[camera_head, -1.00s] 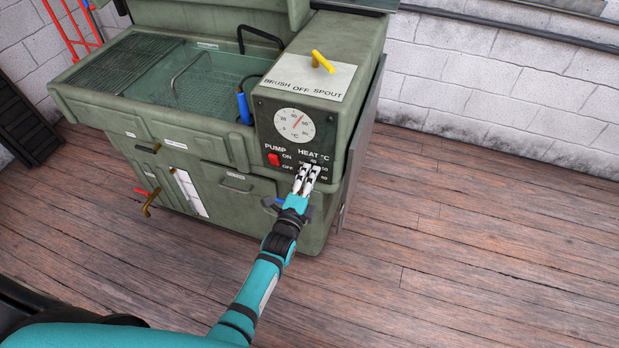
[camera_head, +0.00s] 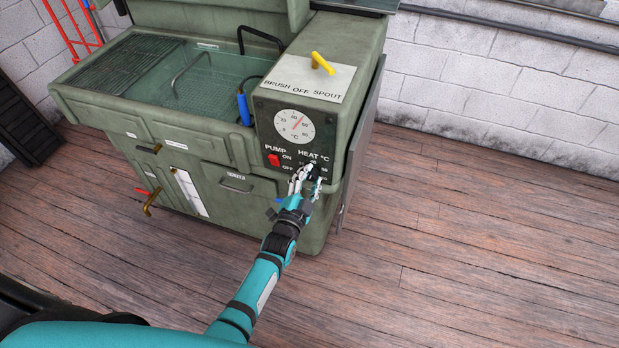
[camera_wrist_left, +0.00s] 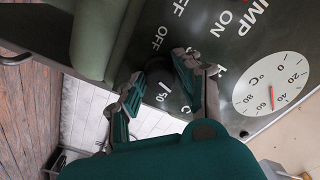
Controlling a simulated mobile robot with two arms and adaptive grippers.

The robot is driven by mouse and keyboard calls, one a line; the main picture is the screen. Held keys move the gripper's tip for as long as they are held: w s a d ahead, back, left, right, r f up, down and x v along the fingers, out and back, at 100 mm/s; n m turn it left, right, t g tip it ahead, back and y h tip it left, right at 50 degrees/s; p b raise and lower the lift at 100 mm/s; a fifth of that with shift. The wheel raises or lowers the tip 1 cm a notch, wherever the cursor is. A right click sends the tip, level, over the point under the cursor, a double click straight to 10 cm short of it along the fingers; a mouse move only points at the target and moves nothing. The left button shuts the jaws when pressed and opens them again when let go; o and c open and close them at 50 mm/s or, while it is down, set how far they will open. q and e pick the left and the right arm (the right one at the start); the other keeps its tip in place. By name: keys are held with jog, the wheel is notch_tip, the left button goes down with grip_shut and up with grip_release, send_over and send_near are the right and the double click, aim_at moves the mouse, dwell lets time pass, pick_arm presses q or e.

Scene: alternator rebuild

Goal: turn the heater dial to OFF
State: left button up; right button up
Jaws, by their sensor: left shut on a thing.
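The heater dial (camera_head: 316,171) is a small black knob under the word HEAT on the dark control panel (camera_head: 264,126) of the green washing machine. In the head view my left gripper (camera_head: 308,174) is at the knob and partly covers it and the temperature marks around it. In the left wrist view my left gripper (camera_wrist_left: 156,76) has its two fingers on either side of the dark dial (camera_wrist_left: 160,84), shut on it. A short pale line shows there near the 50 mark. The dial's exact setting is hard to read. My right gripper is not in view.
A round white thermometer gauge (camera_head: 294,125) and a red pump switch (camera_head: 274,160) are close to the dial. A yellow lever (camera_head: 323,62) sits on top of the control box. Wooden floor (camera_head: 480,240) is free to the right.

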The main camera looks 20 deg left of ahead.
pick_arm(q)
jog(key=n, duration=0.3)
jog(key=shift+n, duration=0.3)
jog(key=n, duration=0.3)
jog(key=shift+f+n, duration=0.1)
jog(key=shift+n, duration=0.2)
jog(key=n, duration=0.3)
jog(key=shift+n, duration=0.4)
jog(key=n, duration=0.2)
jog(key=shift+n, duration=0.3)
jog(key=n+b, duration=0.1)
jog(key=n, duration=0.5)
jog(key=shift+b, duration=0.4)
jog(key=n+b, duration=0.1)
jog(key=n, duration=0.2)
jog(key=shift+n, duration=0.4)
jog(key=shift+n+b, duration=0.55)
jog(key=shift+n, duration=1.15)
